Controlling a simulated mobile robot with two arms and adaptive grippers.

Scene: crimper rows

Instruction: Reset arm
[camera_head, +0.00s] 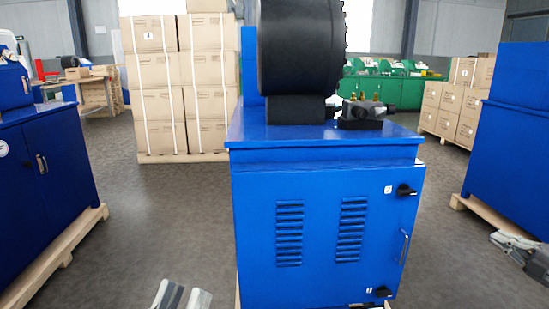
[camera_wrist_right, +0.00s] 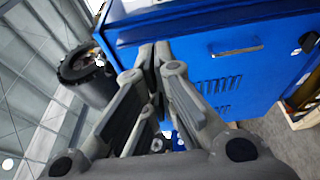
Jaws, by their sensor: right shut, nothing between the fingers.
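My left gripper (camera_head: 180,294) shows only its grey fingertips at the bottom edge of the head view, left of the middle blue cabinet (camera_head: 318,235). The tips are apart with nothing seen between them; the rest of it is out of frame. My right gripper (camera_head: 503,240) is at the right edge of the head view, in front of the right blue cabinet (camera_head: 520,150). In the wrist view its fingers (camera_wrist_right: 153,55) come together, shut and empty, with a blue cabinet (camera_wrist_right: 230,60) behind them.
Another blue cabinet (camera_head: 45,170) is at left on a pallet. Stacked cartons (camera_head: 185,90) stand behind. Grey floor (camera_head: 150,220) is clear between the cabinets.

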